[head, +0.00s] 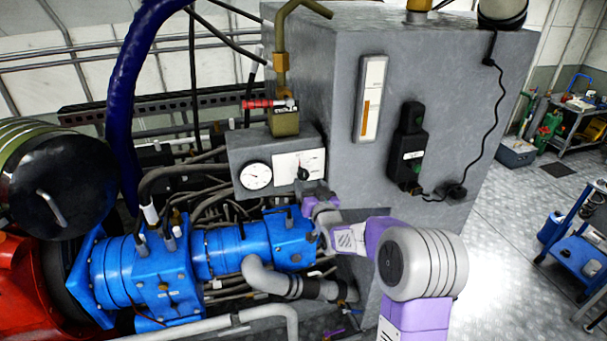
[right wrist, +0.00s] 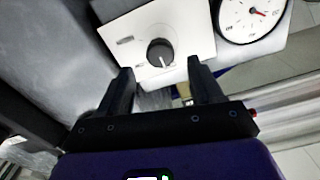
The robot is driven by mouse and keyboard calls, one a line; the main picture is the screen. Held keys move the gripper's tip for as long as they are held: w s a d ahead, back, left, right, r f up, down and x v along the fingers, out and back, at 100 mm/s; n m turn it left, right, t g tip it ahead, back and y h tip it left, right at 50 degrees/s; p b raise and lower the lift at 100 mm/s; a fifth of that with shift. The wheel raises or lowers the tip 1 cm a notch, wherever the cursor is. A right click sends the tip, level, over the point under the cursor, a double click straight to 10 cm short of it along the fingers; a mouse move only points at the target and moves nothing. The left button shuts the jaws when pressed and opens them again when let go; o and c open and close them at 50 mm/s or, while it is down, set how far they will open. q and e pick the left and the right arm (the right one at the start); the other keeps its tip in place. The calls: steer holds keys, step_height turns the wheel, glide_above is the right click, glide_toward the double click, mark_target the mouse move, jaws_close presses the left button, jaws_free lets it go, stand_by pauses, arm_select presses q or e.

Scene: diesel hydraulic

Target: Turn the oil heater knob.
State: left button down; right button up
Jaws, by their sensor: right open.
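The oil heater knob (right wrist: 160,51) is a small round black knob with a white pointer mark, on a white plate (right wrist: 165,20). In the head view the same white plate (head: 289,164) sits on the front of a grey box, with a dark scale mark on it. My right gripper (right wrist: 160,70) is open, with its two black fingers pointing at the knob. The knob shows just beyond and between the fingertips; contact cannot be made out. In the head view my right gripper (head: 304,186) is just below the plate, its fingers hard to make out. My left gripper is not in view.
A round white gauge (head: 256,176) is beside the plate. A red-handled valve (head: 268,104) is above the grey box (head: 243,149). Blue pump housings (head: 206,255) and several hoses lie below. A large grey tank (head: 345,60) stands behind. Open floor is at right.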

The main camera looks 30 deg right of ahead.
mark_target(304, 177)
steer(key=x, duration=0.4)
steer(key=shift+a+f+p, duration=0.1)
steer(key=shift+p, duration=0.3)
steer(key=shift+w, duration=0.2)
steer(key=shift+w, duration=0.15)
